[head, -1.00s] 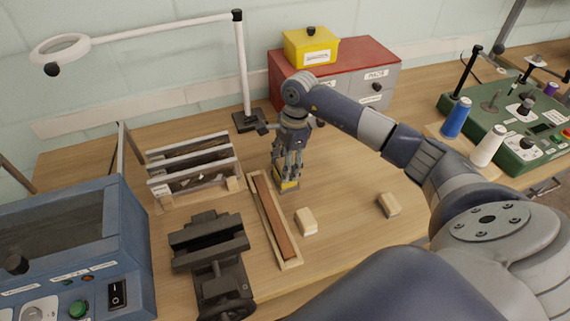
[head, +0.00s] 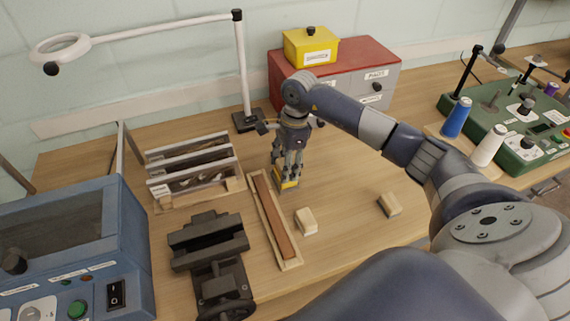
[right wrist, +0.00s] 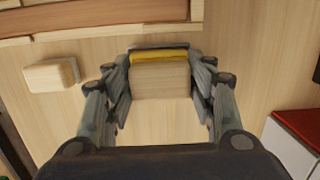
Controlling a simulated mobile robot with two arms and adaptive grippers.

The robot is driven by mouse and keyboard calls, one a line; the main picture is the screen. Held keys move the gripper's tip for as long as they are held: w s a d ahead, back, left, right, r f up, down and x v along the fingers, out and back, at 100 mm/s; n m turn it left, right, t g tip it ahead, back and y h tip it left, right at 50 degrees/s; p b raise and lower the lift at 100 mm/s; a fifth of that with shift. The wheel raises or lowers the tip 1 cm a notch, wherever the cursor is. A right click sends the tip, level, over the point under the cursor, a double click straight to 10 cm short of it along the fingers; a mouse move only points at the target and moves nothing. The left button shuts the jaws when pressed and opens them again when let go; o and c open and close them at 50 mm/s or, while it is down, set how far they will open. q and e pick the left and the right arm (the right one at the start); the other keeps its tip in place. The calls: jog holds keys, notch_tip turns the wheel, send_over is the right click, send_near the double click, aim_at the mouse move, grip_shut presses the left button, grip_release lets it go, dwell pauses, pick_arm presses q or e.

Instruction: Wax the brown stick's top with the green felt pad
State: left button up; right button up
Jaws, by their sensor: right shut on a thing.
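The brown stick (head: 274,218) lies in a long, shallow pale wooden holder (head: 291,263) on the bench. My right gripper (head: 287,177) points down just right of the holder's far end. It is shut on a pale wooden block with a yellow layer (head: 288,185), low over or on the bench top. In the right wrist view the block (right wrist: 160,80) sits between the fingers, with its yellow strip along one edge. Two more pale blocks, one near (head: 306,221) and one farther right (head: 389,204), lie on the bench. I see no green felt on any block. My left gripper is out of view.
A dark vise (head: 209,243) stands left of the holder, with a wooden rack (head: 195,168) behind it. A blue machine (head: 70,240) is at the left. A red cabinet (head: 345,62) bearing a yellow box (head: 310,46) stands behind. Bench space between the blocks is clear.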

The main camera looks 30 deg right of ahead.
jog(key=shift+s, duration=0.1)
jog(key=shift+r+p, duration=1.85)
jog(key=shift+r, duration=1.65)
jog(key=s+a+r+n+g+h+b, duration=0.1)
jog(key=s+a+r+n, duration=0.1)
jog(key=s+a+n, duration=0.4)
jog(key=s+a+r+n+g+b, duration=0.1)
jog(key=s+a+n, duration=0.6)
jog(key=n, duration=0.7)
jog(key=shift+s+a+r+h+b, duration=0.2)
jog(key=shift+s+r+h+b, duration=0.2)
jog(key=shift+s+r+b, duration=0.35)
